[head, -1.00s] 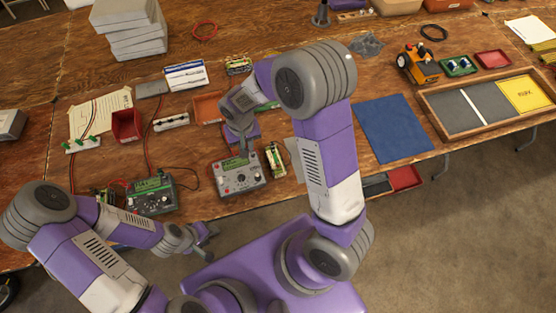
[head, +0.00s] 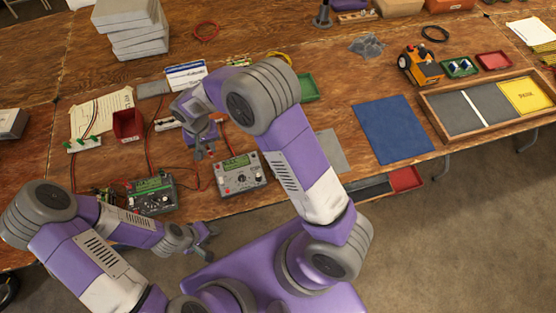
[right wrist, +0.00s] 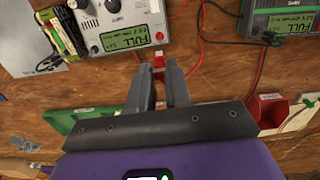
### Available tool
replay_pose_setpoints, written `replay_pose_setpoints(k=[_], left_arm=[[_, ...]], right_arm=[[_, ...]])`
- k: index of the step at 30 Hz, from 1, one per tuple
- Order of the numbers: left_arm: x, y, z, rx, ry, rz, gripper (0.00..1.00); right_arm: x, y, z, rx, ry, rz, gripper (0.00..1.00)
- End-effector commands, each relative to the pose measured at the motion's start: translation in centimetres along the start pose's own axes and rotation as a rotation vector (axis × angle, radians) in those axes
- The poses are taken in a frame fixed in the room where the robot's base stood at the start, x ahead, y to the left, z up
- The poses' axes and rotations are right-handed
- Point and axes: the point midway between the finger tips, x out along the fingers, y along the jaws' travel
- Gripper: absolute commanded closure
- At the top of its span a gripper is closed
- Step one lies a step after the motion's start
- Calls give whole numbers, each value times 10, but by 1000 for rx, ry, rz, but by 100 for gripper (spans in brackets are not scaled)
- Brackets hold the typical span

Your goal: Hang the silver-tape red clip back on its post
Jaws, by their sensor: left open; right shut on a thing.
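My right gripper (head: 205,155) is shut on a small red clip (right wrist: 158,61) with a pale band, held above the table. In the head view the clip is too small to make out clearly. My left gripper (head: 207,240) is open and empty near the table's front edge. A white strip with several green posts (head: 82,144) lies at the left, with red wires at it; my right gripper is to its right. I cannot tell which post belongs to the clip.
A grey charger (head: 238,174) and a dark charger (head: 151,194) stand near the front edge, both with lit screens. A battery in a holder (right wrist: 62,35) is beside the grey charger. A red bin (head: 128,124) stands near the posts. Wires cross the table between.

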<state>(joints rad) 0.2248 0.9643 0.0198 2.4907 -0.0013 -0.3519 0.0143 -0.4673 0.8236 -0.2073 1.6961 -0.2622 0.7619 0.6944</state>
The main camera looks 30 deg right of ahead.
Motion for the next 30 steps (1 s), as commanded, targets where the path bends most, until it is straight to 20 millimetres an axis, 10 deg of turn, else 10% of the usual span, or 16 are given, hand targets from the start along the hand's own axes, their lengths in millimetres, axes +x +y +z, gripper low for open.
replay_pose_setpoints(k=[30], left_arm=[[32,-12,-1,0,0,0,57]], right_arm=[[46,0,0,0,-1,1,99]])
